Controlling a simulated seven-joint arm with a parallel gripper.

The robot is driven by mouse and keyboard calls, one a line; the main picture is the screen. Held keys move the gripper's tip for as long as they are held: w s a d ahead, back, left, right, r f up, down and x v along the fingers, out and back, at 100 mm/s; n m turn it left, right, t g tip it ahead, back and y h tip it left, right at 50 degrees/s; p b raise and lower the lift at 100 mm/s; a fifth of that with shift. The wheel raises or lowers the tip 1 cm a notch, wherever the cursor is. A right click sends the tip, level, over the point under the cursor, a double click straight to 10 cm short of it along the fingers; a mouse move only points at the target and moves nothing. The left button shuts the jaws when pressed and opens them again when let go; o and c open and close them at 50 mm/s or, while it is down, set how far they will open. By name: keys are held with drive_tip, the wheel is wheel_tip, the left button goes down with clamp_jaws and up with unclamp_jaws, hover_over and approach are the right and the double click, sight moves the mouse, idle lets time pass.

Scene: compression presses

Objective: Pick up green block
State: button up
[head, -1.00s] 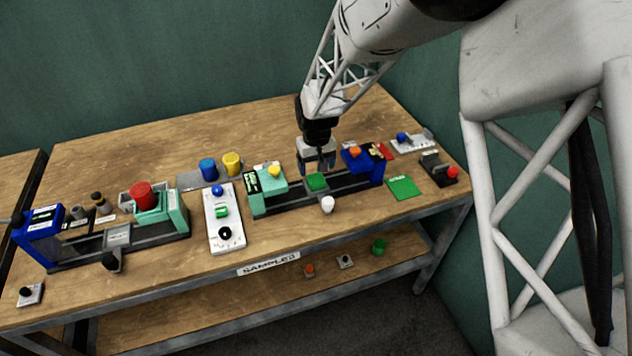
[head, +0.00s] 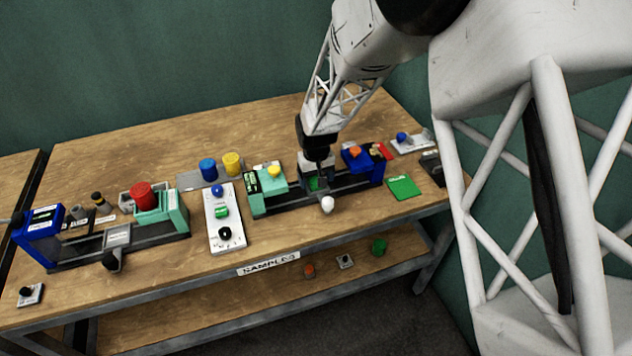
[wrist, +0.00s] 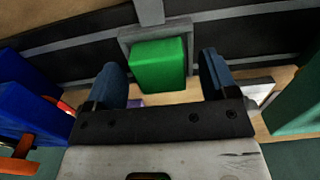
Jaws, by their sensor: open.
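The green block (wrist: 158,64) sits in the small grey holder of the press between the teal and blue parts. In the wrist view it lies between the two fingers of my gripper (wrist: 163,78). The gripper is open, with a gap on each side of the block. In the head view my gripper (head: 317,178) is down at the press, and only a sliver of the green block (head: 314,184) shows, the rest hidden by the gripper.
A teal press part (head: 268,184) stands left of the gripper and a blue press part (head: 364,166) right of it. A white knob (head: 327,204) is in front. A flat green pad (head: 403,187) lies to the right.

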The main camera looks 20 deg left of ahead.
idle(0.3)
drive_tip(key=c, duration=1)
drive_tip(key=shift+r, duration=0.2)
drive_tip(key=shift+r, duration=0.5)
drive_tip(key=shift+s+d+r, duration=0.15)
drive_tip(key=shift+s+r, duration=0.05)
drive_tip(key=shift+r, duration=0.4)
drive_tip(key=shift+s+d+r, duration=0.1)
drive_tip(key=shift+s+r, duration=0.1)
drive_tip(key=shift+r, duration=0.35)
drive_tip(key=s+d+r, duration=0.1)
drive_tip(key=s+d, duration=0.8)
drive_tip(key=s, duration=0.2)
drive_tip(key=shift+s+d+r, duration=0.2)
drive_tip(key=shift+s+d, duration=0.1)
